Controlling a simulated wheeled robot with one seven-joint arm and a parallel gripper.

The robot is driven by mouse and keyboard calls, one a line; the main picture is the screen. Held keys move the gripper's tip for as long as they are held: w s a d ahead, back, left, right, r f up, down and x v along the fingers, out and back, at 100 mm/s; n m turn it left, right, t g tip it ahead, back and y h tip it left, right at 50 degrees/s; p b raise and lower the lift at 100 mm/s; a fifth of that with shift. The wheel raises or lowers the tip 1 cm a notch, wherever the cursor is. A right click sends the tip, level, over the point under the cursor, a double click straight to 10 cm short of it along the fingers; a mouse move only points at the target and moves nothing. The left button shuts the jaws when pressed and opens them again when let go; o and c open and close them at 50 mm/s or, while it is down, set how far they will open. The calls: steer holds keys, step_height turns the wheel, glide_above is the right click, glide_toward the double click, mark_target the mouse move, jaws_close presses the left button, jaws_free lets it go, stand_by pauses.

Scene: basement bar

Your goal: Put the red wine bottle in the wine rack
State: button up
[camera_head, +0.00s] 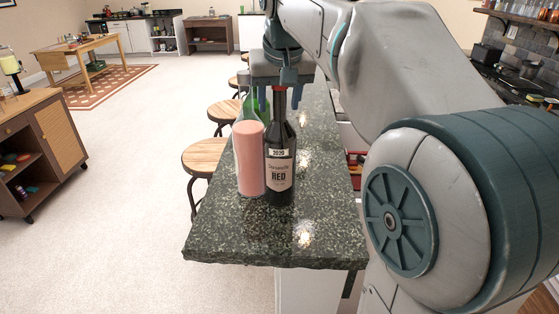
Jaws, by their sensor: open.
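The red wine bottle (280,160) stands upright near the front end of the dark green stone counter (225,235). Its dark glass carries a pale label with the word RED and a smaller 2020 label above. My gripper (271,95) is over the counter around the height of the bottle's neck, pointing down and open. It overlaps the top of the neck in the picture, and I cannot tell whether it touches. I cannot make out a wine rack in this view.
A pink cylinder (249,160) stands immediately left of the bottle. A green object (246,108) stands behind it. Wooden stools (205,156) line the counter's left side. The front end of the counter is bare. My arm fills the right side.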

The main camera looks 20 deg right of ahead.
steer(key=shift+f, duration=0.1)
steer(key=shift+c, duration=0.3)
jaws_close()
stand_by(1.1)
